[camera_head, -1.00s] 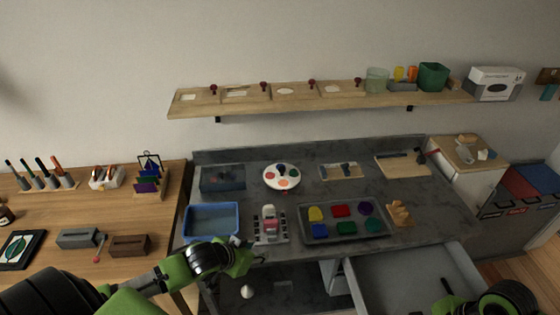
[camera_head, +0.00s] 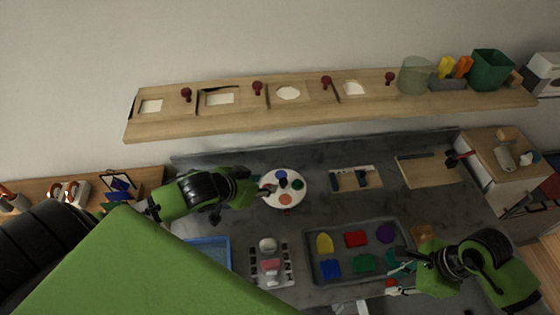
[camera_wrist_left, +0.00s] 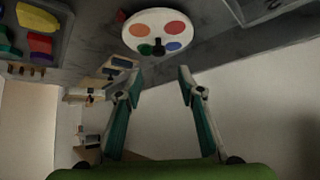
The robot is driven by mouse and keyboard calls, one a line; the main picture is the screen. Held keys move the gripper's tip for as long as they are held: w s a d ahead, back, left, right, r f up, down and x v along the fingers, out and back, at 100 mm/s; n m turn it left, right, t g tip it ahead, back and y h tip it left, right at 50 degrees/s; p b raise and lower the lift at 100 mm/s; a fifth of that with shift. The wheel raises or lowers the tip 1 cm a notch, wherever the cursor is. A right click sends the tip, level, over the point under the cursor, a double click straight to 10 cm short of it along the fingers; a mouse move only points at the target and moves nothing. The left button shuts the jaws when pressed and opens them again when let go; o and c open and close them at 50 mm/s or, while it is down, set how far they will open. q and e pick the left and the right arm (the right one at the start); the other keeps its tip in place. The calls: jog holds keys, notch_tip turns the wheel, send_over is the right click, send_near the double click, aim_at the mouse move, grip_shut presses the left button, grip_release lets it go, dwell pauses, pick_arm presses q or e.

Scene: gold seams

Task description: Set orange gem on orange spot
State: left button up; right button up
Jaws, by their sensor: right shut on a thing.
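A white round palette (camera_head: 283,203) lies on the grey counter, with orange, red, blue and green spots and a dark knob. Its orange spot (camera_head: 286,199) is near the front edge. The palette also shows in the left wrist view (camera_wrist_left: 158,18). My left gripper (camera_head: 260,190) is at the palette's left edge. Its fingers are apart and empty in the left wrist view (camera_wrist_left: 160,76). My right gripper (camera_head: 393,281) is at the right front of the gem tray, shut on a small reddish piece (camera_head: 390,284), mostly hidden. I cannot tell whether this is the orange gem.
The grey tray (camera_head: 345,278) holds yellow, red, purple, blue, green and teal pieces. A blue bin (camera_head: 215,250) and a small rack (camera_head: 270,262) stand to its left. A wooden shelf (camera_head: 310,115) with knobbed panels hangs above the counter.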

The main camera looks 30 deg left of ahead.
aim_at(283, 181)
pick_arm(q)
jog(key=x, duration=0.5)
jog(key=p+x, duration=0.1)
jog(key=x, duration=0.5)
jog(key=shift+w+d+f, duration=0.15)
jog(key=shift+w+d, duration=0.05)
jog(key=shift+d, duration=0.05)
grip_shut()
